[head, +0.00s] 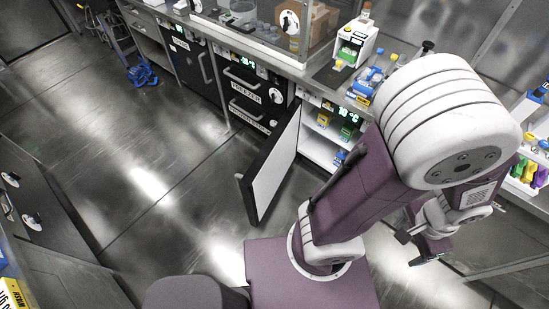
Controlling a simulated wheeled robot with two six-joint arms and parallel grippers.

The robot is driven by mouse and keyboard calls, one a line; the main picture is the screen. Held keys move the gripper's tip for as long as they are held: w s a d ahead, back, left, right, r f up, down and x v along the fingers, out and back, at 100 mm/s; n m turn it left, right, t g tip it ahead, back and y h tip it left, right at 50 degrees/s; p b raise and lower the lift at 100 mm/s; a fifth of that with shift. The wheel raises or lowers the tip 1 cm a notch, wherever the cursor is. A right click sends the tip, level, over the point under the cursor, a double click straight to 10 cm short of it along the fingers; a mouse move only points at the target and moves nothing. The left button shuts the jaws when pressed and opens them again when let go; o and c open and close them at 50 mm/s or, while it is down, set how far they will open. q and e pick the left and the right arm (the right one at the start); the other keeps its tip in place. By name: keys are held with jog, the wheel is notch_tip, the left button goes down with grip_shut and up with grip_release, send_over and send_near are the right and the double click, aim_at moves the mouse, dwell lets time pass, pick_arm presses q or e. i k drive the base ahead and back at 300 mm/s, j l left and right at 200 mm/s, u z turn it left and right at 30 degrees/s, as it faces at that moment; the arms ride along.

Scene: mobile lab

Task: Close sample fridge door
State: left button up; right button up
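The sample fridge door (271,172) stands wide open in the head view, swung out from the counter front over the floor. Its white inner panel faces right, and a dark handle (239,176) shows at its left edge. The lit fridge interior (318,151) is visible, with small green, yellow and blue items on its shelves. My purple and white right arm covers part of the opening's right side. My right gripper (408,250) is low at the right, well apart from the door, with its fingers spread and nothing seen between them. My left gripper is out of view.
A freezer with drawers (255,95) and a dark cabinet (190,65) stand left of the fridge. The counter above holds a white device (355,42) and bottles. Floor left of the door (150,180) is clear. Cabinets (35,215) line the left edge.

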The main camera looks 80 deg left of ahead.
aim_at(260, 184)
jog(key=k+j+u, duration=0.15)
jog(key=j+u, duration=0.3)
jog(key=k+j+u, duration=0.1)
jog(key=j+u, duration=0.25)
jog(key=u, duration=0.15)
jog(key=j+u, duration=0.45)
jog(key=j+z, duration=0.15)
jog(key=j, duration=0.55)
jog(key=k+j+z, duration=0.15)
jog(key=j, duration=0.5)
jog(key=j+z, duration=0.1)
jog(key=j, duration=0.6)
jog(key=k, duration=0.05)
